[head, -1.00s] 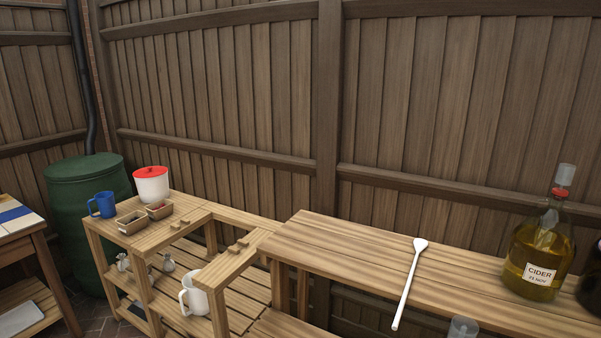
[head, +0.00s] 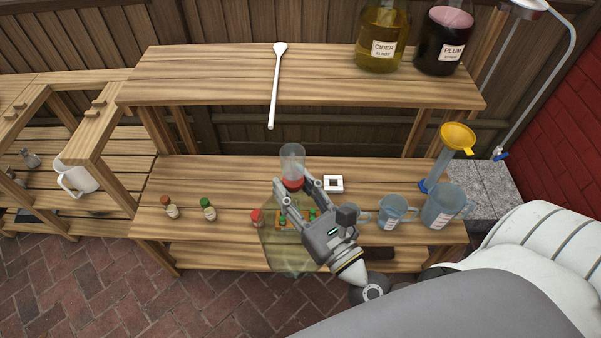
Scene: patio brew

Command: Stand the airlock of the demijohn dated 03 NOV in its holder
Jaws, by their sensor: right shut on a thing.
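My right gripper (head: 298,186) is shut on an airlock (head: 292,155), a clear cylinder with a red base, above the lower shelf. A pale olive see-through body, apparently a demijohn (head: 288,250), shows below the fingers. The gripper hides its neck, so I cannot tell whether the airlock touches it. No label shows on it. A small white square block with a dark hole (head: 333,184), likely the holder, lies just right of the fingers. A cider demijohn (head: 381,45) and a plum demijohn (head: 444,45) stand on the upper shelf, tops cut off; their dates are unclear. My left gripper is out of view.
A white paddle (head: 275,85) lies on the upper shelf (head: 200,70). Small capped bottles (head: 208,209) stand left on the lower shelf. Jugs (head: 441,206) and a cylinder with a yellow funnel (head: 457,137) stand right. The lower shelf's left rear is clear.

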